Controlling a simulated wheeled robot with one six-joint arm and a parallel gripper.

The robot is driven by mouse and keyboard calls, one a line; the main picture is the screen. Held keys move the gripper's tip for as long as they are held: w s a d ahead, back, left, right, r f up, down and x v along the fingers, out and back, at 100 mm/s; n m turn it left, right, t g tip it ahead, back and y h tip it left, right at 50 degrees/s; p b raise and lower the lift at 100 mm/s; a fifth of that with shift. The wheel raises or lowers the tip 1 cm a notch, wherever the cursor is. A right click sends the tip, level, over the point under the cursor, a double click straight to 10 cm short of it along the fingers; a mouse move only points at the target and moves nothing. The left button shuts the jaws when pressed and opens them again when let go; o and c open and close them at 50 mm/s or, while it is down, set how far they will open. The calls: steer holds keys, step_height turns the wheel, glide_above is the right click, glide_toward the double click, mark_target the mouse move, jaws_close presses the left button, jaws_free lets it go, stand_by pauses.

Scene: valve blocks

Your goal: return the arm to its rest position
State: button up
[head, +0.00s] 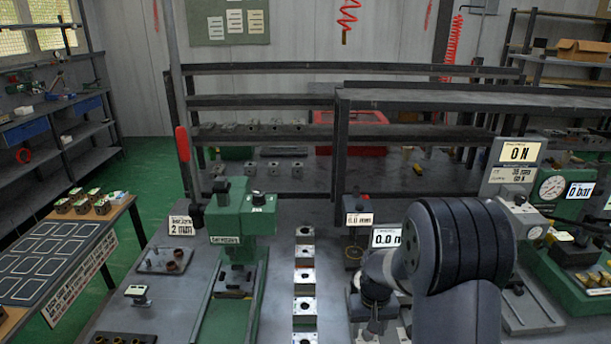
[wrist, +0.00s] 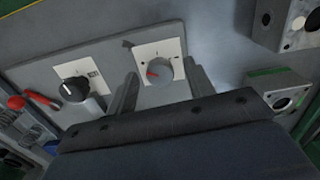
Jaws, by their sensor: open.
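My arm (head: 445,250) reaches forward at the right of centre in the head view, and its dark links hide part of the bench. The jaws cannot be made out clearly there. In the wrist view my gripper (wrist: 163,88) has its two fingers apart with nothing held between them. A grey knob with a red mark (wrist: 159,71) on a white plate shows between and just beyond the fingertips. I cannot tell whether the fingers touch the panel.
In the head view a row of valve blocks (head: 304,304), a green press (head: 240,215) and a gauge station (head: 552,187) stand around my arm.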

steer(key=m+p, duration=0.1)
steer(key=m, duration=0.3)
steer(key=shift+r+p, duration=0.15)
steer(key=shift+p, duration=0.15)
steer(key=m+p, duration=0.2)
steer(key=m, duration=0.2)
steer(key=shift+r+m, duration=0.15)
steer(key=shift+m, duration=0.15)
step_height(320, 180, up, 10)
steer(key=b, duration=0.1)
steer(key=shift+r, duration=0.15)
steer(key=shift+s, duration=0.1)
